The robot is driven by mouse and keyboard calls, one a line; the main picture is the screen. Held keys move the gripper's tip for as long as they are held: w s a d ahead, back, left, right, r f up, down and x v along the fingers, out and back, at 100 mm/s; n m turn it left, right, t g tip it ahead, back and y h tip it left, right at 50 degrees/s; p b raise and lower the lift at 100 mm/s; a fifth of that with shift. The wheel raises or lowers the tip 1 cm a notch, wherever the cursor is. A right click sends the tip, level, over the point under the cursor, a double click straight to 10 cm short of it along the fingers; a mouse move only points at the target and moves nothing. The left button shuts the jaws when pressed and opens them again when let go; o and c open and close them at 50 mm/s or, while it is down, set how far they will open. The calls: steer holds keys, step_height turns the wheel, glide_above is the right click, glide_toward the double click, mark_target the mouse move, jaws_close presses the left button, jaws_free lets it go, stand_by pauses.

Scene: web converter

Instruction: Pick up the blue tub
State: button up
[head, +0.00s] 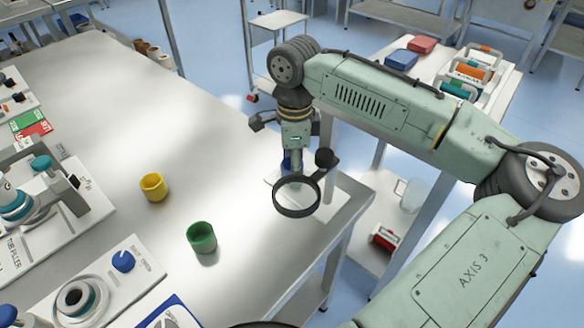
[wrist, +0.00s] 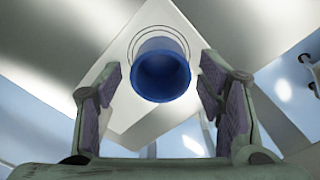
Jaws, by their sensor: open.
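The blue tub (wrist: 160,78) shows in the wrist view with its open mouth toward the camera. It stands on a pale square plate (wrist: 118,98) with a ring marking. In the head view only a sliver of the blue tub (head: 287,161) shows, mostly hidden behind my gripper (head: 295,165). In the wrist view my gripper (wrist: 160,76) is open. Its two fingers appear on either side of the tub, with a gap on both sides. How far the fingertips reach down along the tub is unclear.
A black ring-shaped magnifier (head: 297,196) stands close in front of my gripper. A yellow tub (head: 153,187) and a green tub (head: 202,237) stand to the left on the table (head: 120,100). The tub filler (head: 50,215) is at far left. The table's right edge is near.

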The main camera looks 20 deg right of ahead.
steer(key=shift+f, duration=0.4)
steer(key=shift+c, duration=0.2)
steer(key=shift+r, duration=0.1)
steer(key=c, duration=1.1)
